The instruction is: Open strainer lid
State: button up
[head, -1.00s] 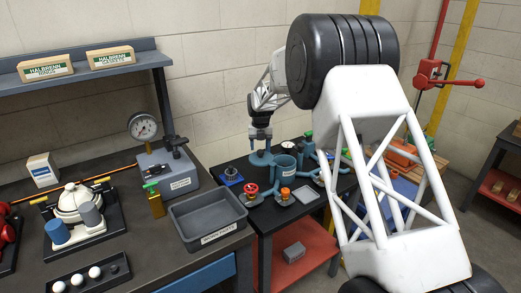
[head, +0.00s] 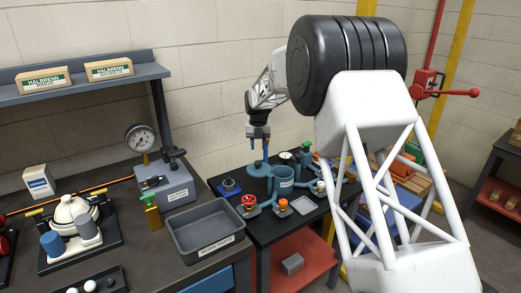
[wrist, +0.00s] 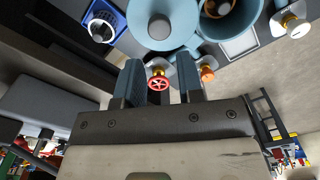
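The strainer body (head: 284,182) is a blue upright cylinder on the dark side table, with its top uncovered. In the wrist view I see into the strainer opening (wrist: 232,14), with a brownish interior. The round blue lid (head: 259,170) lies to its left in the head view. In the wrist view the lid (wrist: 183,38) has a grey central knob (wrist: 159,27) and sits beside the opening. My gripper (head: 259,148) is above the lid, pointing down. In the wrist view its two blue fingers (wrist: 160,66) are apart with nothing between them; the knob lies beyond the tips.
A red handwheel (head: 249,200) and an orange-capped valve (head: 283,204) stand at the table's front. A grey parts tray (head: 207,233) is on the nearer bench. Gauges and pipes stand behind the strainer.

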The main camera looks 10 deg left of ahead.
jog(key=shift+w+d+m, duration=0.1)
jog(key=shift+d+m, duration=0.2)
jog(key=shift+m, duration=0.3)
jog(key=c, duration=0.4)
jog(key=shift+w+d+m+y, duration=0.2)
jog(key=shift+m+y, duration=0.1)
jog(key=shift+m, duration=0.3)
grip_shut()
jog(key=w+d+m+y, duration=0.3)
jog(key=d+m, duration=0.2)
jog(key=m, duration=0.7)
jog(key=w+d+r+m+g+y, duration=0.1)
jog(key=w+d+m+y, duration=0.2)
jog(key=m, duration=1)
jog(key=shift+d, duration=1.05)
jog(key=shift+r, duration=0.1)
